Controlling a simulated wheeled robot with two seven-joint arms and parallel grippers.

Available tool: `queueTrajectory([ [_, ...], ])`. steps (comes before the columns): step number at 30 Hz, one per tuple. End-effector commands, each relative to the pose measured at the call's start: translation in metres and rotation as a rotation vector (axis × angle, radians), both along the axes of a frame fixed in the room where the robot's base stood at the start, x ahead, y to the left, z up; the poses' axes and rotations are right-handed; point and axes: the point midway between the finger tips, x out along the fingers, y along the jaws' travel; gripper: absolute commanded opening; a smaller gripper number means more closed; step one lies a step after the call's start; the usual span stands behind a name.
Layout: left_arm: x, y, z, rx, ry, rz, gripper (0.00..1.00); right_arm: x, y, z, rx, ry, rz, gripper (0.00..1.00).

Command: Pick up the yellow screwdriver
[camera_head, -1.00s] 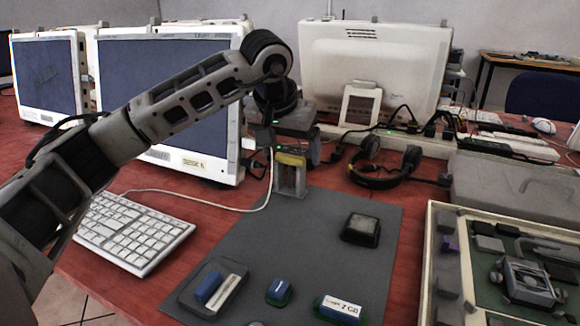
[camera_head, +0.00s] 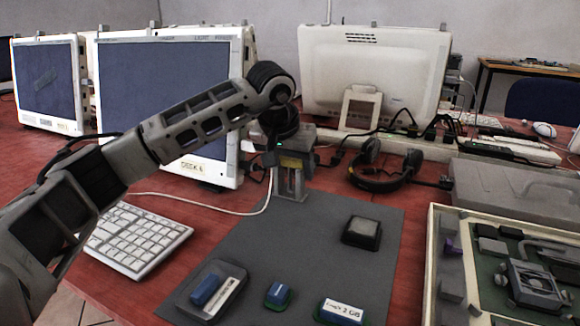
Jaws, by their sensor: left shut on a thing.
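My left gripper (camera_head: 291,186) is at the far edge of the grey mat, pointing down, in front of the white monitor's right edge. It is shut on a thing. A small yellow patch (camera_head: 291,163) shows at the gripper, which I take for the yellow screwdriver; its shape is mostly hidden by the gripper, and no other yellow tool is in view. My right gripper is not in view.
The grey mat (camera_head: 300,236) holds a dark square block (camera_head: 361,232), a tray with a blue piece (camera_head: 211,289) and two small blue-and-green pieces (camera_head: 278,295) (camera_head: 342,311). A keyboard (camera_head: 135,239), headphones (camera_head: 384,167) and a parts case (camera_head: 447,262) surround it. A white cable (camera_head: 205,202) runs towards the gripper.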

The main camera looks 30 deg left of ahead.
Motion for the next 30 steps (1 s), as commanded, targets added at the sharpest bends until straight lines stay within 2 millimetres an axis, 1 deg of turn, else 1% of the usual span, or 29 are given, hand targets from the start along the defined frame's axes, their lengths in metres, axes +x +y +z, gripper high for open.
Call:
queueTrajectory([
  [4, 0.0, 0.0, 0.002, 0.0, -0.002, 0.001, 0.34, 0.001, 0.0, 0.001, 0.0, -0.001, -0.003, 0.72],
  [7, 0.0, 0.0, 0.008, -0.001, -0.003, 0.001, 0.34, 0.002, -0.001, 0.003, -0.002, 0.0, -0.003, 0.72],
  [11, 0.001, 0.0, 0.023, -0.001, -0.003, 0.001, 0.34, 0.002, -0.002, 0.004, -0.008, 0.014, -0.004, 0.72],
  [14, -0.001, -0.002, 0.039, 0.0, -0.004, -0.002, 0.34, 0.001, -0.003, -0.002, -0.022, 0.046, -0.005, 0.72],
  [17, -0.013, -0.011, 0.055, 0.0, -0.005, -0.004, 0.34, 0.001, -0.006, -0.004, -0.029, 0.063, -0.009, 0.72],
  [23, -0.04, -0.03, 0.095, 0.001, -0.007, -0.004, 0.34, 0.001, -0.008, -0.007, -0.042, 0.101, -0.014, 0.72],
  [27, -0.068, -0.051, 0.108, 0.002, -0.004, -0.007, 0.34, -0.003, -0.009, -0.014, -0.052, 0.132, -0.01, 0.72],
  [30, -0.085, -0.063, 0.117, 0.002, -0.004, -0.006, 0.34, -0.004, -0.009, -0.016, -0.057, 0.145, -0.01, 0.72],
])
